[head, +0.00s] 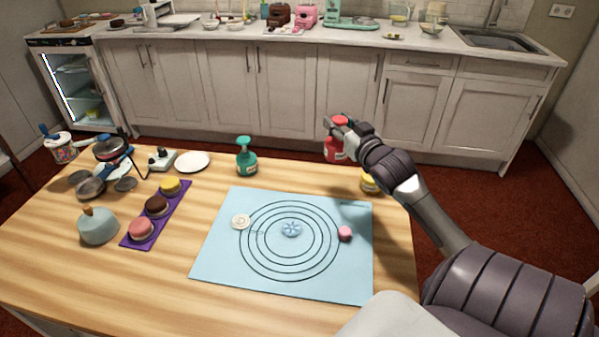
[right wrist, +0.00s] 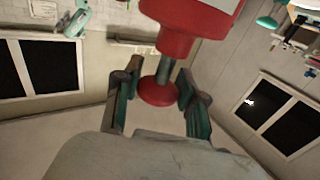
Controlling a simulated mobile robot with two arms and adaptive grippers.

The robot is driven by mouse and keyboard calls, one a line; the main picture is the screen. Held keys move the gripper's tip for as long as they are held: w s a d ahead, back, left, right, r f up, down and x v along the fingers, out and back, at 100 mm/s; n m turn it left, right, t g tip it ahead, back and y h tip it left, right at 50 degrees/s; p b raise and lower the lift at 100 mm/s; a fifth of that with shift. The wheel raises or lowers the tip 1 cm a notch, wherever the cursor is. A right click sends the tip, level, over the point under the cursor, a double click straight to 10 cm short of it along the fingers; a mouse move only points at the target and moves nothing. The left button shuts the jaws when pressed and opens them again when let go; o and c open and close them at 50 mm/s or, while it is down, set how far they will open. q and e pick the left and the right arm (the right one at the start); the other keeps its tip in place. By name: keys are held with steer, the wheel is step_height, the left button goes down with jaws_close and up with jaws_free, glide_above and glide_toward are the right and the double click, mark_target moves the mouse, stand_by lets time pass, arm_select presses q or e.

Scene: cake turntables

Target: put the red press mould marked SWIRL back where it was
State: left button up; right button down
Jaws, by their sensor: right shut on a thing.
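The red press mould (head: 335,152) is held up near the back right of the table, upright in the head view, with a pale label too small to read. My right gripper (head: 345,128) is shut around its narrow stem, between the round red knob and the wider body. In the right wrist view the mould (right wrist: 188,28) shows its knob, stem and part of its body between the fingers (right wrist: 160,80). A yellow mould-like object (head: 369,184) stands on the table just below my right arm, partly hidden. My left gripper is not in view.
A blue mat (head: 215,262) with dark rings bears a cream disc (head: 241,221), a pale blue flower-shaped piece (head: 291,229) and a small pink piece (head: 345,234). A green bottle-like object (head: 246,160) stands behind it. A purple tray (head: 128,240) with round cakes lies left.

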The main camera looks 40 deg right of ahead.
steer(key=shift+s+d, duration=0.3)
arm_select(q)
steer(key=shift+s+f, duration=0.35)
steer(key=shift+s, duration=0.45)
arm_select(e)
steer(key=w+a+f, duration=0.4)
steer(key=w+f, duration=0.5)
steer(key=f, duration=0.1)
steer(key=shift+w+a+f, duration=0.3)
steer(key=shift+w+a, duration=0.05)
steer(key=shift+w, duration=0.05)
steer(key=c, duration=0.7)
jaws_free()
steer(key=shift+f, duration=0.15)
steer(key=shift+o, duration=0.2)
